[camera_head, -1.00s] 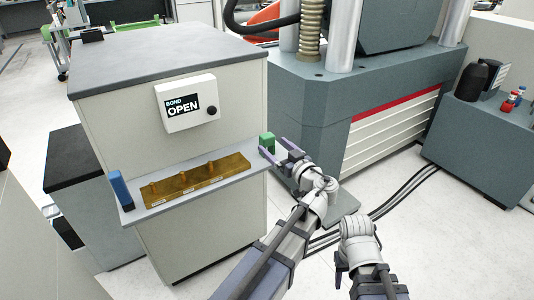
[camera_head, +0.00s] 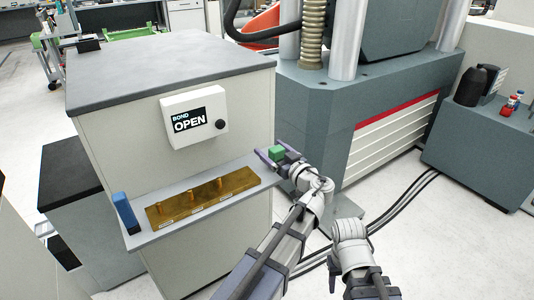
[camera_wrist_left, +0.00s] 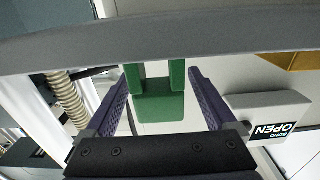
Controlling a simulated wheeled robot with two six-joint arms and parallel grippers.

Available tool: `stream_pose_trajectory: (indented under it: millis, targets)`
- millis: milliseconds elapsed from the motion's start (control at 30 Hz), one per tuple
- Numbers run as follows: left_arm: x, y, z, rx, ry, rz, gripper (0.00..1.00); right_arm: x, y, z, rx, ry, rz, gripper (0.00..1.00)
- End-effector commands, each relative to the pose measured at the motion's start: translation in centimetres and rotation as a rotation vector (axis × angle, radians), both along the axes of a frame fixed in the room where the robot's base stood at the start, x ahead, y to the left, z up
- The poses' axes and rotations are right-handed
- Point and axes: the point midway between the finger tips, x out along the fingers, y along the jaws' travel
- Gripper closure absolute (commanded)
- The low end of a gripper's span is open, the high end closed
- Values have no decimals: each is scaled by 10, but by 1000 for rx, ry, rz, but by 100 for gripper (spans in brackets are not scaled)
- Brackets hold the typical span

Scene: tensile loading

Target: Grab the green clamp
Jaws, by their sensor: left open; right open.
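The green clamp (camera_head: 276,153) is at the right end of the grey shelf (camera_head: 150,237) on the cabinet front. My left gripper (camera_head: 271,157) is open around it, with one purple finger on either side. In the left wrist view the green clamp (camera_wrist_left: 160,105) lies between the two open fingers of my left gripper (camera_wrist_left: 160,88), and it does not look squeezed. Part of the clamp is hidden behind the shelf edge there. My right gripper (camera_head: 335,283) is low in the head view, away from the shelf.
A brass block with pegs (camera_head: 203,197) and a blue object (camera_head: 125,213) stand on the shelf to the left. A white box marked OPEN (camera_head: 194,117) is on the cabinet above. The large grey machine (camera_head: 345,125) stands close on the right.

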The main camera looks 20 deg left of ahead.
Motion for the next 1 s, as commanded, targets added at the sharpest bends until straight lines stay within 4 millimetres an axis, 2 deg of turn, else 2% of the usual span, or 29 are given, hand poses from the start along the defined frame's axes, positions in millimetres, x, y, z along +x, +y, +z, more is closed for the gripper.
stream_pose_trajectory:
  millis: [267,1000]
  targets:
    - [3,-1,0,0,0,-1,10,0,0,0,0,0,0,50]
    - [3,-1,0,0,0,-1,92,0,0,0,0,0,0,50]
